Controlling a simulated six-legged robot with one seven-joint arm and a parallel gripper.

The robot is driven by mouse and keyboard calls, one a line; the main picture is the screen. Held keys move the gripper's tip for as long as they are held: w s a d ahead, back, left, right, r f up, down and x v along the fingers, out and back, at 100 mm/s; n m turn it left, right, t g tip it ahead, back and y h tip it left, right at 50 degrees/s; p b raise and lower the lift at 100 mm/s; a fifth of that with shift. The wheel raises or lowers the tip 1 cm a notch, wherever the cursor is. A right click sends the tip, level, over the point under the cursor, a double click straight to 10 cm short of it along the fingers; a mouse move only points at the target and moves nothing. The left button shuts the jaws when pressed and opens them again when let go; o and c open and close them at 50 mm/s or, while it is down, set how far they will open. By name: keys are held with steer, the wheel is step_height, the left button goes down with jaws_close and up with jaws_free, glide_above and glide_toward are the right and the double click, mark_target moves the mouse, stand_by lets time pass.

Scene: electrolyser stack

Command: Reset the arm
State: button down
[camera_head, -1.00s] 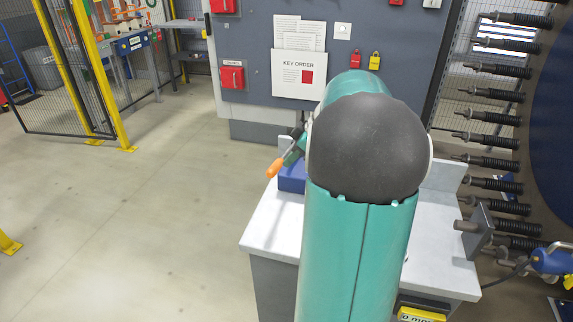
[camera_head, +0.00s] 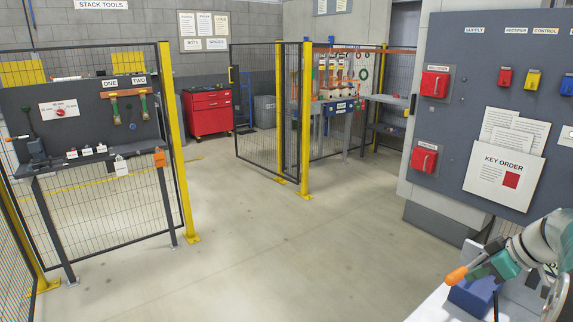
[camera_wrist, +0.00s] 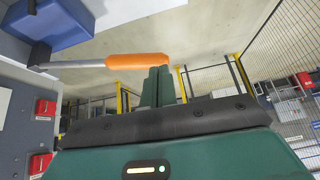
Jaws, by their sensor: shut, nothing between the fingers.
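My gripper (camera_head: 482,272) is at the lower right of the head view, beside an orange-handled tool (camera_head: 457,276) and above a blue block (camera_head: 474,299). In the wrist view my gripper's green fingers (camera_wrist: 158,86) are together with nothing between them. The orange handle (camera_wrist: 135,61) lies across the view just beyond the fingertips, its grey shaft running left to the blue block (camera_wrist: 52,25). I cannot tell whether the fingers touch the handle. Most of my arm is outside the head view.
A pale worktop (camera_head: 432,308) bears the blue block. A grey panel (camera_head: 452,85) with red boxes and a key order sheet (camera_head: 502,176) stands behind. Fenced tool bench (camera_head: 90,150) is at left, red cabinet (camera_head: 208,112) at back. The middle floor is clear.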

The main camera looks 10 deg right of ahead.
steer(key=s+a+r+m+g+h, duration=0.1)
steer(key=a+r, duration=0.1)
steer(key=a, duration=0.8)
steer(key=s+a+r+m+g+h, duration=0.1)
steer(key=a+r, duration=0.1)
steer(key=a, duration=0.9)
steer(key=s+a+f+m+t+h, duration=0.1)
steer(key=s+a+f+m, duration=0.1)
steer(key=s+a, duration=0.8)
steer(key=a+m, duration=0.1)
steer(key=a, duration=0.2)
steer(key=shift+a+t, duration=0.3)
steer(key=shift+t, duration=0.1)
